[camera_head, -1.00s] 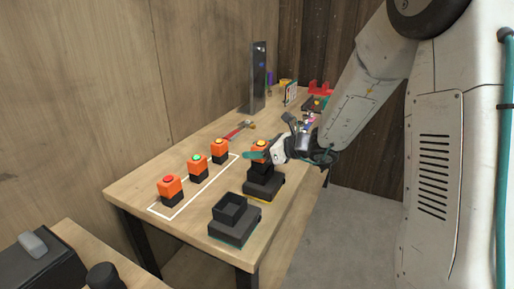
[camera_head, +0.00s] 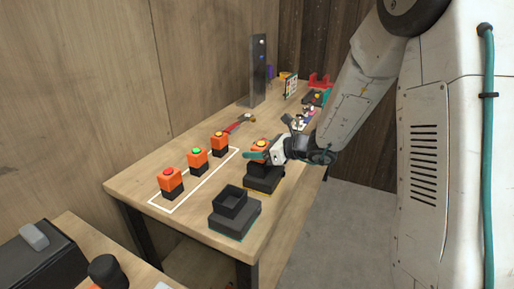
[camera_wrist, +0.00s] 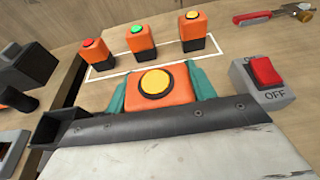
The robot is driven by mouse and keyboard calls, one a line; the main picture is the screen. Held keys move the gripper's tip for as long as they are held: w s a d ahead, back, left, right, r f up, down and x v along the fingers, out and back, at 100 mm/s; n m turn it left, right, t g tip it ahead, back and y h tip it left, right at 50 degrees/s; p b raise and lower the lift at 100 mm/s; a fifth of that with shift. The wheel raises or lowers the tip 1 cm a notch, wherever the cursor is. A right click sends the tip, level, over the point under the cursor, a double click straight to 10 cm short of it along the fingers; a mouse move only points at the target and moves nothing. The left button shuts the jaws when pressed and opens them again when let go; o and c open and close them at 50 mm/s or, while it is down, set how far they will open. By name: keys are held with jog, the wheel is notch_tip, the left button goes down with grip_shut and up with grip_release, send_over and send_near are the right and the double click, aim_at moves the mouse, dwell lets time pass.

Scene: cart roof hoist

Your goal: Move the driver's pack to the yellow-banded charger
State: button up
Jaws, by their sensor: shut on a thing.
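My gripper (camera_head: 267,157) is shut on an orange pack with a yellow button (camera_head: 261,144). In the wrist view the pack (camera_wrist: 156,90) sits upright between my teal fingers (camera_wrist: 157,95). The pack is directly over the dark charger with a yellow band (camera_head: 263,180), near the table's front edge. The fingers and the pack hide the charger's socket, so I cannot tell whether the pack is fully seated. A second charger, with a teal band (camera_head: 234,219), stands to the left and its socket is empty.
Three orange packs, with red (camera_head: 171,182), green (camera_head: 197,161) and yellow (camera_head: 220,143) buttons, stand along a white outline. A hammer (camera_head: 239,123) and a dark tower (camera_head: 258,70) lie farther back. A red switch marked OFF (camera_wrist: 264,82) is beside the held pack.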

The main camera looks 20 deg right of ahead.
jog(key=shift+f, duration=0.2)
jog(key=o, duration=1.3)
jog(key=shift+c, duration=0.2)
jog(key=v, duration=0.7)
jog(key=shift+s+d+r, duration=0.1)
jog(key=shift+s+d, duration=0.15)
jog(key=shift+s, duration=0.05)
